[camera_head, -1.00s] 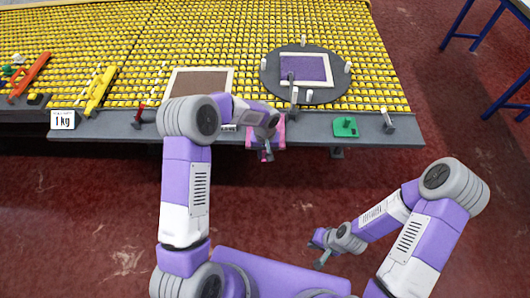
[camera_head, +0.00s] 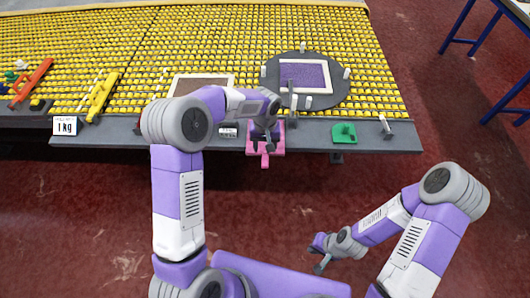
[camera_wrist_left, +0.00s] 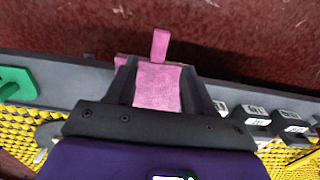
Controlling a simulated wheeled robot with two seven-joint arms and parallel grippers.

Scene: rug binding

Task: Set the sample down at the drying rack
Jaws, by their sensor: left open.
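My left gripper (camera_head: 263,143) is open over a pink piece (camera_head: 279,139) at the table's front edge. In the left wrist view the flat pink piece (camera_wrist_left: 157,88) shows between the two dark fingers, with a narrow pink tab sticking out beyond them; I cannot tell whether the fingers touch it. A purple panel in a pale frame (camera_head: 305,76) lies on a dark round turntable (camera_head: 335,97). A brown panel in a pale frame (camera_head: 203,85) lies left of it, partly hidden by my left arm. I cannot pick out a drying rack. My right gripper (camera_head: 321,266) hangs low over the floor, its jaws unclear.
The table top is covered in yellow rollers (camera_head: 200,40) with a grey front edge (camera_head: 400,140). A green block (camera_head: 344,132) stands right of the pink piece. Orange (camera_head: 33,78) and yellow (camera_head: 102,95) tools and a 1 kg sign (camera_head: 65,126) are at the left.

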